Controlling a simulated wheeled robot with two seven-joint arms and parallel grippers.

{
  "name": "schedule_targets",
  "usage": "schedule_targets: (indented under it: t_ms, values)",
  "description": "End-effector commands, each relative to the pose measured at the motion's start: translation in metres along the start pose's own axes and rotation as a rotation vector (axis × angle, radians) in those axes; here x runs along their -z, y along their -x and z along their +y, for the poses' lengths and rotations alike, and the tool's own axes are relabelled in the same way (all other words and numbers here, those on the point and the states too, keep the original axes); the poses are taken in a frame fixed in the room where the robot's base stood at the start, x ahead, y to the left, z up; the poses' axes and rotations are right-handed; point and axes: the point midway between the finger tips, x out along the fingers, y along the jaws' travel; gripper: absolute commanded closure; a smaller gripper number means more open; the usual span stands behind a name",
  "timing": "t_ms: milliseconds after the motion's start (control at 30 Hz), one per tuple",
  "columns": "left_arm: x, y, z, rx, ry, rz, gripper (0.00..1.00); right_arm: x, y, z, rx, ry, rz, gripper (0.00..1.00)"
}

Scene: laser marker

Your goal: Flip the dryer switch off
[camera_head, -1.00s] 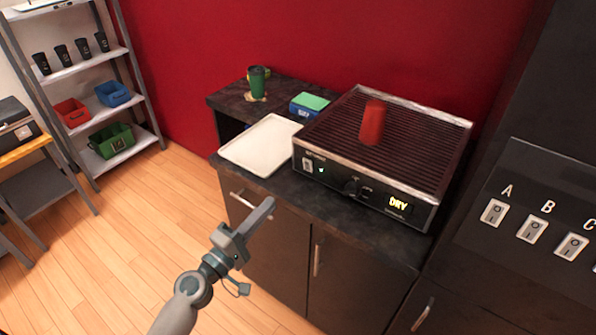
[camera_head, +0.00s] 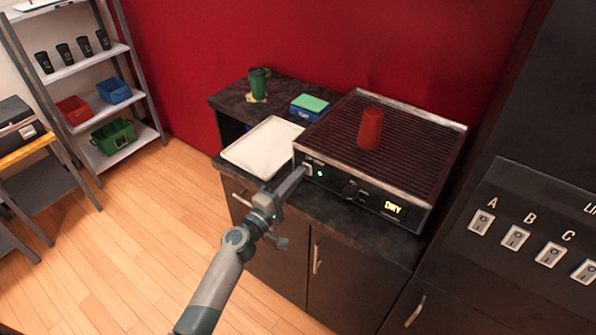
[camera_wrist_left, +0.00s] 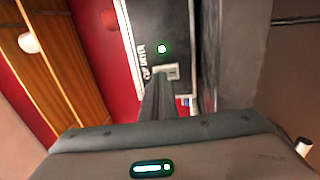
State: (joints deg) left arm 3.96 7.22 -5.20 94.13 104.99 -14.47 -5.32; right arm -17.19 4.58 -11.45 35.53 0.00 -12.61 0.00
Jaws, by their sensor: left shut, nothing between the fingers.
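The dryer (camera_head: 400,160) is a black box with a ribbed top and metal rim on the dark counter. Its front panel has a small pale switch (camera_head: 308,170) at the left, a lit green light (camera_head: 320,173) beside it and a lit "DRY" display (camera_head: 393,208). My left gripper (camera_head: 302,172) is shut and empty, its tips right at the switch. In the left wrist view the fingers (camera_wrist_left: 158,95) reach the switch (camera_wrist_left: 172,71), partly covering it; the green light (camera_wrist_left: 162,49) glows just past it. I cannot tell whether the tips touch. My right gripper is not in view.
A red cup (camera_head: 370,130) stands on the dryer's top. A white tray (camera_head: 262,148), a green cup (camera_head: 259,84) and a blue-green box (camera_head: 309,106) sit on the counter to the left. A panel with lettered switches (camera_head: 515,238) is at the right.

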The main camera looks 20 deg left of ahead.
Motion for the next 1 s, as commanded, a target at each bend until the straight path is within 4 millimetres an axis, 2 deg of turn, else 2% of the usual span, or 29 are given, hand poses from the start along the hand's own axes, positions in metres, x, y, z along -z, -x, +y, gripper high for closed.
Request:
schedule_targets:
  t_ms: [133,1000]
  values:
    - [0.000,-0.007,0.000,0.000,0.002,0.000,1.00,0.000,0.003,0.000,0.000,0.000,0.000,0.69]
    - [0.001,-0.017,0.006,-0.005,-0.001,0.002,1.00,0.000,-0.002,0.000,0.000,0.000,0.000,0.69]
